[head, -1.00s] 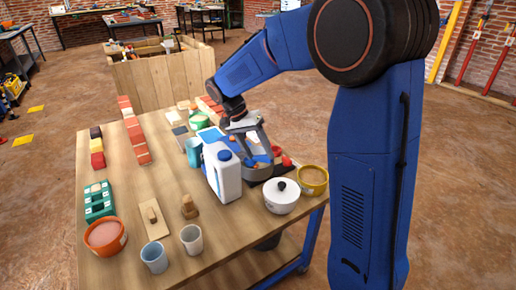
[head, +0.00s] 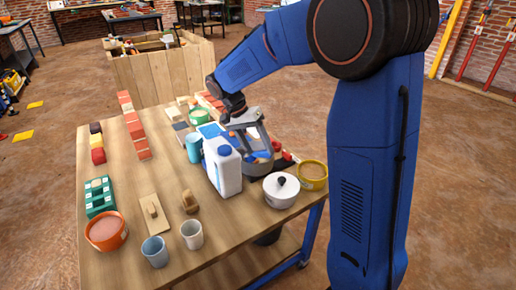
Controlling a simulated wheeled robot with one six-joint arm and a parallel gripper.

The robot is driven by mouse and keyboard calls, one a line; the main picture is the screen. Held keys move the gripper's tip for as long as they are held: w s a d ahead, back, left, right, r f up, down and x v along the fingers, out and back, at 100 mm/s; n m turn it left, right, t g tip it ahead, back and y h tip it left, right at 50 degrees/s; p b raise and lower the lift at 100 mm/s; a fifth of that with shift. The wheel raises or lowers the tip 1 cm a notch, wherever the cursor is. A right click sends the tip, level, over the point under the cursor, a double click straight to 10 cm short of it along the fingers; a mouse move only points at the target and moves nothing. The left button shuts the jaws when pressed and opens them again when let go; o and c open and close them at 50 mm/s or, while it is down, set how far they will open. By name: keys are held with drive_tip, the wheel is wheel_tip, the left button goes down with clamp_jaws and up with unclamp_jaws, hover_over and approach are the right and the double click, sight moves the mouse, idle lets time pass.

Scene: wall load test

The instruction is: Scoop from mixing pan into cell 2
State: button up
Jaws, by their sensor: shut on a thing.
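My gripper (head: 254,138) is at the far right part of the table, just behind the white jug, with its fingers pointing down at a grey pan (head: 259,169). It is shut on what looks like a blue-handled scoop, mostly hidden by the fingers and the pan wall. The pan has some brownish material inside; the jug hides its left side. I cannot tell whether the scoop is loaded. A green block with several cells (head: 101,198) lies at the table's left edge; its cell numbers cannot be read.
The white jug (head: 225,176) stands close to the gripper. A white lidded pot (head: 281,191) and a yellow tin (head: 313,171) are to the right. An orange bowl (head: 106,232), two cups and a wooden float (head: 152,212) are in front.

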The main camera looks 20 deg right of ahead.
sight(258, 152)
drive_tip(key=shift+s+f, duration=0.15)
drive_tip(key=shift+r, duration=4.25)
